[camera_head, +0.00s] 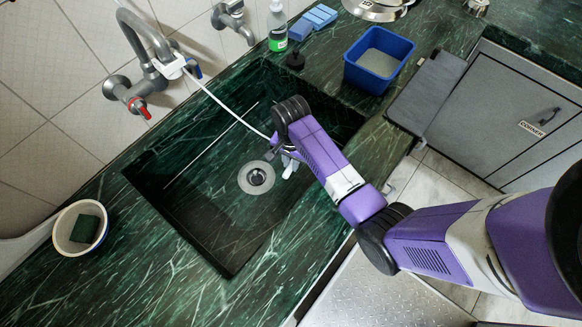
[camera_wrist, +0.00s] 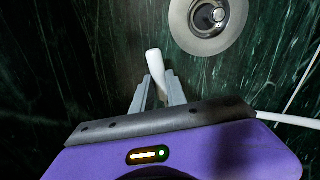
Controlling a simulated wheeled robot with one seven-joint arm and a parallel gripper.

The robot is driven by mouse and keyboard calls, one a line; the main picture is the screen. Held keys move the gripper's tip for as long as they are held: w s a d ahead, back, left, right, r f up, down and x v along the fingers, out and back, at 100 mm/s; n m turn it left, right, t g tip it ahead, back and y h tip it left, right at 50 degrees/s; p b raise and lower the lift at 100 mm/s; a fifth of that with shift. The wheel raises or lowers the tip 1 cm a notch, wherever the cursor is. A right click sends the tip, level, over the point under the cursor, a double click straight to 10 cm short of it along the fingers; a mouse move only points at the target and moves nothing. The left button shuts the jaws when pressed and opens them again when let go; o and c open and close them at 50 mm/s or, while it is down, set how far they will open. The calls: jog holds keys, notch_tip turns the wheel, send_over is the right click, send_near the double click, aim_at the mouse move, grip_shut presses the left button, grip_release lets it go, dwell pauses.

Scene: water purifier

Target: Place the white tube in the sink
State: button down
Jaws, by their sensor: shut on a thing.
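The white tube (camera_head: 225,107) runs from a white fitting at the faucet down into the green stone sink (camera_head: 205,225). In the wrist view, my gripper (camera_wrist: 157,90) is shut on the white tube's end (camera_wrist: 153,62), which sticks out past the fingertips. Another stretch of the tube shows at the right of that view. In the head view, my gripper (camera_head: 290,162) is inside the sink outline, just right of the round drain (camera_head: 257,178). In the wrist view the drain (camera_wrist: 208,22) lies beyond the fingertips. My arm hides part of the sink's right side.
The faucet (camera_head: 150,70) stands at the sink's back edge. A soap bottle (camera_head: 277,25), blue sponges (camera_head: 312,22) and a blue bin (camera_head: 379,58) are on the far counter. A white bowl with a green sponge (camera_head: 80,227) sits at left. The sink's left part is clear.

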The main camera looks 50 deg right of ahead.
aim_at(291, 165)
jog(key=shift+f, duration=1.7)
jog(key=shift+f, duration=0.2)
jog(key=c, duration=1.3)
grip_release()
jog(key=shift+c, duration=0.2)
jog(key=shift+r, duration=0.1)
notch_tip(291, 165, up, 12)
jog(key=shift+r+p, duration=0.15)
jog(key=shift+p, duration=0.25)
